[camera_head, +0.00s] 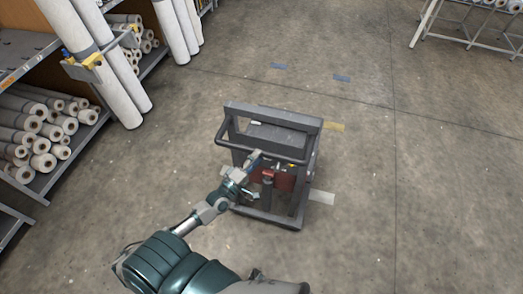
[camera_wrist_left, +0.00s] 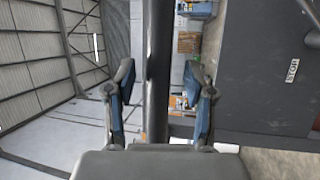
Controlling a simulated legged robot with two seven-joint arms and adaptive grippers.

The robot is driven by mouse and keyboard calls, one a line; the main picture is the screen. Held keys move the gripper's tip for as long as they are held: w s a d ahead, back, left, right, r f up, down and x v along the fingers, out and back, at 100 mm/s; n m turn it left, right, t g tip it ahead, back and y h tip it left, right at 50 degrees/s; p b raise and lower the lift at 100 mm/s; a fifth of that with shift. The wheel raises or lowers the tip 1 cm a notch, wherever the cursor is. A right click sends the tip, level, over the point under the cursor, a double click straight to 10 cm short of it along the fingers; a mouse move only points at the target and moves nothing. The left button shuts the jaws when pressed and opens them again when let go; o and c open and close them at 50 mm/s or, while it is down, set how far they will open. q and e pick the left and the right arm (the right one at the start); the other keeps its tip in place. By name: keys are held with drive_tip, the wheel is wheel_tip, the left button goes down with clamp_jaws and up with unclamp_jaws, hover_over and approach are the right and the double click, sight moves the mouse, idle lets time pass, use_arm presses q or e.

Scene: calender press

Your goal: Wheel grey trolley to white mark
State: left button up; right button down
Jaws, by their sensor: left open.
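The grey trolley (camera_head: 303,121) stands upright on the concrete floor in the middle of the head view, with a bar handle (camera_head: 222,132) along its near upper side. A white mark (camera_head: 321,196) lies on the floor just right of the trolley's base; the trolley may hide its left end. My left gripper (camera_head: 252,168) is at the near side of the trolley, below the handle. In the left wrist view its fingers (camera_wrist_left: 159,80) are open on both sides of a dark bar (camera_wrist_left: 158,45), with gaps visible. My right gripper is not in view.
A yellow mark (camera_head: 334,127) and two blue marks (camera_head: 279,66) (camera_head: 342,78) lie on the floor beyond the trolley. A rack of rolls (camera_head: 40,140) and tall upright rolls (camera_head: 95,60) stand at the left. A metal frame (camera_head: 470,35) stands far right. Floor to the right is clear.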

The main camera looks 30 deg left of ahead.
use_arm(q)
drive_tip(key=shift+x, duration=1.5)
drive_tip(key=c, duration=1)
clamp_jaws()
drive_tip(key=shift+s+f, duration=0.1)
drive_tip(key=shift+s, duration=0.05)
